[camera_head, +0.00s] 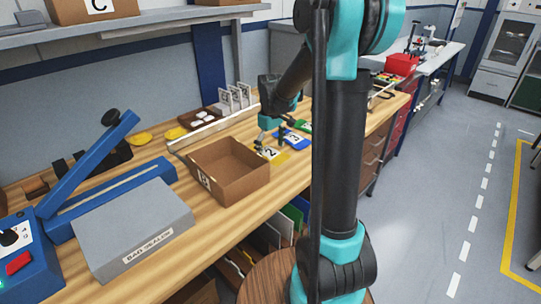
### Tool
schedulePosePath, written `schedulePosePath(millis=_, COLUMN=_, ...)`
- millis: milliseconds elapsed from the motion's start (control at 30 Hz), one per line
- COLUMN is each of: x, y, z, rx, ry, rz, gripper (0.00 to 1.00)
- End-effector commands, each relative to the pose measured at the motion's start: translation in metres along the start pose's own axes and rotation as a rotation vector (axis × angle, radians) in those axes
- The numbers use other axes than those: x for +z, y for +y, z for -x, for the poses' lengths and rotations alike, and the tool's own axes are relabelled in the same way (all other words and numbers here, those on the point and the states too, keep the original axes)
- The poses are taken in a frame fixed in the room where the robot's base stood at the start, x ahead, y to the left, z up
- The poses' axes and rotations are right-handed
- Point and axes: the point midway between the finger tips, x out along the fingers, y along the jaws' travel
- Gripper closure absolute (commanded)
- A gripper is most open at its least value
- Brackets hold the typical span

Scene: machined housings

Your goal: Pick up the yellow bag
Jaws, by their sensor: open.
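A flat yellow piece with a white label marked 2 (280,158) lies on the wooden workbench, just right of an open cardboard box. It looks like the yellow bag, and my gripper covers part of it. My gripper (271,143) points down over its far part, with fingers apart and nothing seen between them. I cannot tell whether the fingertips touch it. Two other small yellow items, one at the back left (143,138) and one beside it (175,133), lie farther along the bench.
The cardboard box (232,186) stands close left of the gripper. A blue labelled piece (294,139) and a green one (304,126) lie just beyond the yellow one. A grey bag sealer (135,232) fills the front left. Upright white cards (235,97) stand behind.

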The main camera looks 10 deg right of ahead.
Motion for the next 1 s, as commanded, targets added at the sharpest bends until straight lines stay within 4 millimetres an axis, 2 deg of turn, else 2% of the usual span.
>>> schedulePosePath(millis=67, x=0.000, y=0.000, z=0.000, rx=0.000, ry=0.000, rz=0.000, gripper=0.09)
schedulePosePath(millis=500, x=0.000, y=0.000, z=0.000, rx=0.000, ry=0.000, rz=0.000, gripper=0.63)
schedulePosePath(millis=833, x=0.000, y=0.000, z=0.004, rx=0.000, ry=0.000, rz=0.000, gripper=0.63)
schedulePosePath(millis=1000, x=0.000, y=0.000, z=0.017, rx=0.000, ry=0.000, rz=0.000, gripper=0.63)
